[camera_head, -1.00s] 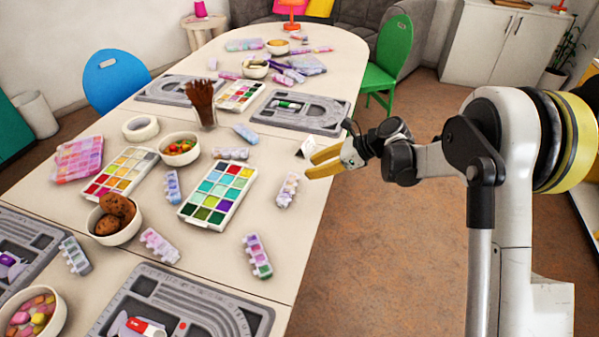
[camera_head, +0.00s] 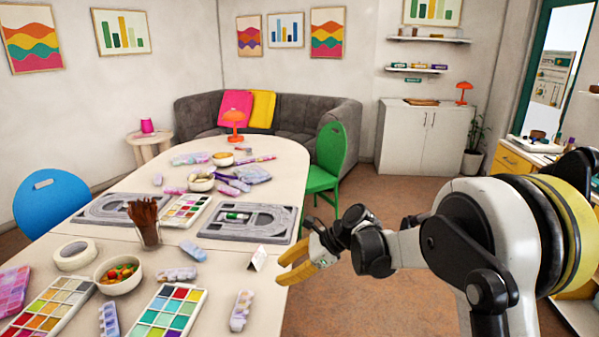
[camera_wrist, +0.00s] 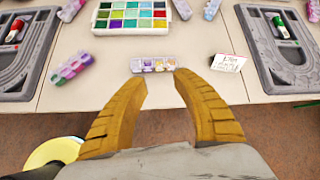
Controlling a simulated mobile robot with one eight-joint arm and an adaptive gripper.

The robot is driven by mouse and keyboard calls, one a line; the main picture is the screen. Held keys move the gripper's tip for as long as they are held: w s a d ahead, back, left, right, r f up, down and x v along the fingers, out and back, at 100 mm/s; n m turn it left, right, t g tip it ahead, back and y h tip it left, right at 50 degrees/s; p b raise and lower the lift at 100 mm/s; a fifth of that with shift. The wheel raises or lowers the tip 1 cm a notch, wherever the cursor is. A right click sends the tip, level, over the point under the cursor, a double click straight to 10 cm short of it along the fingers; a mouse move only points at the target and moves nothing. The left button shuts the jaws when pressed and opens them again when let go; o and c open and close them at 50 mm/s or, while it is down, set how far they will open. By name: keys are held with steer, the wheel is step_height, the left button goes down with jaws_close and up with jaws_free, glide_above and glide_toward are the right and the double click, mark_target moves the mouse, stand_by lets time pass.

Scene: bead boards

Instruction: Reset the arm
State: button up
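My gripper (camera_head: 297,266) has yellow fingers and hangs at the right edge of the white table (camera_head: 215,258), beside a small white card (camera_head: 258,258). In the wrist view the two fingers (camera_wrist: 160,90) are spread apart with nothing between them. Beyond their tips, a small bead box (camera_wrist: 153,65) lies near the table edge, apart from the fingers. My arm reaches in from the right, roughly level.
A green chair (camera_head: 331,152) stands beyond my gripper.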

steer(key=s+d+r+n+t+h, duration=0.3)
steer(key=s+d+r+n+h, duration=0.2)
steer(key=s+d+r+n, duration=0.45)
steer(key=s+d+f+n+t+h, duration=0.1)
steer(key=s+d+n+h, duration=0.3)
steer(key=s+d, duration=1)
steer(key=s+n+t, duration=0.1)
steer(key=s+n, duration=0.2)
steer(key=s, duration=0.1)
steer(key=shift+s+d+n+t+h, duration=0.3)
steer(key=shift+s+d+n, duration=0.05)
steer(key=shift+d, duration=0.05)
